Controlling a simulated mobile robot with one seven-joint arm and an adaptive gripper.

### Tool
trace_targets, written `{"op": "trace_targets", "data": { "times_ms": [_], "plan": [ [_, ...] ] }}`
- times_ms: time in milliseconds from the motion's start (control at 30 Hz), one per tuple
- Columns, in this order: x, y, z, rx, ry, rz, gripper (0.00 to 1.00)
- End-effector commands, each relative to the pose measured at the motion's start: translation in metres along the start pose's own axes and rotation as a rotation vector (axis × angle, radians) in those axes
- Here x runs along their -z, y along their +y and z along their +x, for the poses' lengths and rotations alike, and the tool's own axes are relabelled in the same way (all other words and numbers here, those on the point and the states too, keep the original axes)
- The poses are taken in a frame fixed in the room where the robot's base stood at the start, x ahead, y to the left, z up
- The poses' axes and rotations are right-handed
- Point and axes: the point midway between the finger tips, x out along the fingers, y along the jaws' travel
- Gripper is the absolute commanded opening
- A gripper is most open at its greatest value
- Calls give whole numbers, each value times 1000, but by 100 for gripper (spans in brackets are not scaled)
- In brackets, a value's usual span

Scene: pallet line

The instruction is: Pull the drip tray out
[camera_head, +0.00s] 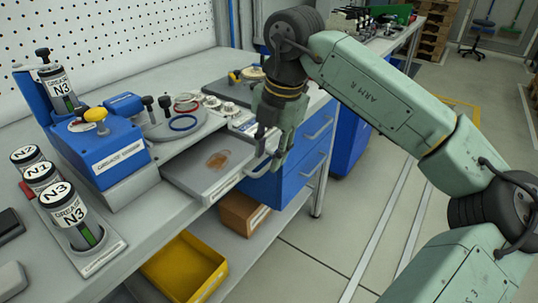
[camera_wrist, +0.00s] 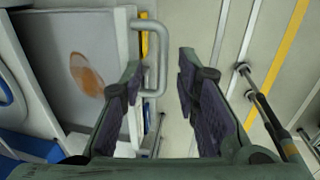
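The drip tray (camera_head: 193,177) is a flat grey tray with a brown stain, at the bench's front edge beside the blue cartridge machine. In the wrist view the tray (camera_wrist: 40,60) fills the left side. Its pale bar handle (camera_wrist: 162,55) is on the edge facing my gripper. My gripper (camera_head: 270,152) is above and close to the handle side. In the wrist view my gripper (camera_wrist: 160,75) is open, and the handle's outer bar shows between the two fingertips. I cannot tell whether a finger touches it.
A yellow bin (camera_head: 185,268) and a cardboard box (camera_head: 243,212) sit on the shelf below. Blue drawers (camera_head: 290,180) are behind my gripper. The floor (camera_head: 345,225) to the right is clear.

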Motion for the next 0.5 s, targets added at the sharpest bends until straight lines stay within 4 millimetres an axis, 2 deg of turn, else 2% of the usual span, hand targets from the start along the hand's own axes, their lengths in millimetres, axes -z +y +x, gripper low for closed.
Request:
{"op": "trace_targets", "data": {
  "times_ms": [300,500],
  "plan": [
    [0,0,-68,-1,-3,1,29],
    [0,0,-96,-1,-2,1,29]
  ]
}}
